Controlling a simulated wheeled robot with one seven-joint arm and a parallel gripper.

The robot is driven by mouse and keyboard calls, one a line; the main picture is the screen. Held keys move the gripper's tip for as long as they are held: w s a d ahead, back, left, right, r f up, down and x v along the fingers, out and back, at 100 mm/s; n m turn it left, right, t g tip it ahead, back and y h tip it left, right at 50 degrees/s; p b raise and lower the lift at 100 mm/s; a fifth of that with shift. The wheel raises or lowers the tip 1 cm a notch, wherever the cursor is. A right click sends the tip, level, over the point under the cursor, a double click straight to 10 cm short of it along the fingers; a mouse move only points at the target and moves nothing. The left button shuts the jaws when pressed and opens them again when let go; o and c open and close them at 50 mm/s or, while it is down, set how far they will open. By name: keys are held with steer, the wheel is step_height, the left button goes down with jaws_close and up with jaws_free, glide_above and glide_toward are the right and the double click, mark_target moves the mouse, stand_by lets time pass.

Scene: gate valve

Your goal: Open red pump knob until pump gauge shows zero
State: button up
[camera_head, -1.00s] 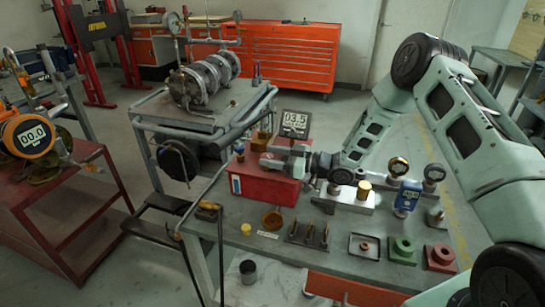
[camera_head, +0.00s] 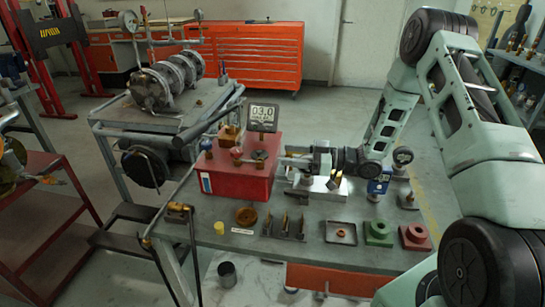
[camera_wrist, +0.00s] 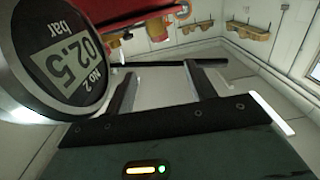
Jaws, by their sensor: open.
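The red pump box (camera_head: 236,180) sits on the grey bench. A small reddish knob (camera_head: 237,152) and a dark round knob (camera_head: 260,155) show on its top; which is the pump knob I cannot tell for certain. The pump gauge (camera_head: 263,112) stands behind the box, and its small display seems to read 03.0. My gripper (camera_head: 284,158) is just right of the box, pointing left toward the knobs. In the wrist view my gripper (camera_wrist: 160,78) is open, with nothing between its fingers. Whether the fingers touch a knob is unclear.
A round No 2 gauge (camera_wrist: 75,55) reading 02.5 bar is close to my gripper in the wrist view. A valve assembly (camera_head: 160,85) stands on a table behind.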

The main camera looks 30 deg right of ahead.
steer(key=shift+v, duration=1.2)
steer(key=w+a+h, duration=0.1)
steer(key=w+h, duration=0.1)
steer(key=w, duration=0.1)
steer(key=w+a+r+h+p, duration=0.1)
steer(key=w+a+h, duration=0.1)
steer(key=w, duration=0.1)
steer(key=w+a+m+h+p, duration=0.1)
steer(key=w+h, duration=0.1)
steer(key=w, duration=0.1)
steer(key=shift+w+a+r+g+h, duration=0.3)
steer(key=shift+w+r+h, duration=0.05)
steer(key=shift+h, duration=0.05)
steer(key=w+r+m+g+h+p, duration=0.2)
steer(key=w+r+m+h+p, duration=0.1)
steer(key=w+r+h+p, duration=0.25)
step_height(320, 180, up, 11)
steer(key=m+g+h+p, duration=0.2)
steer(key=g+h+p, duration=0.1)
steer(key=g+p, duration=0.45)
glide_above(237, 150)
steer(key=shift+y, duration=0.25)
step_height(237, 150, down, 17)
steer(key=p, duration=0.4)
steer(key=shift+w+r+p, duration=0.1)
steer(key=shift+r+p, duration=0.05)
steer(key=shift+p, duration=0.25)
steer(key=c, duration=1)
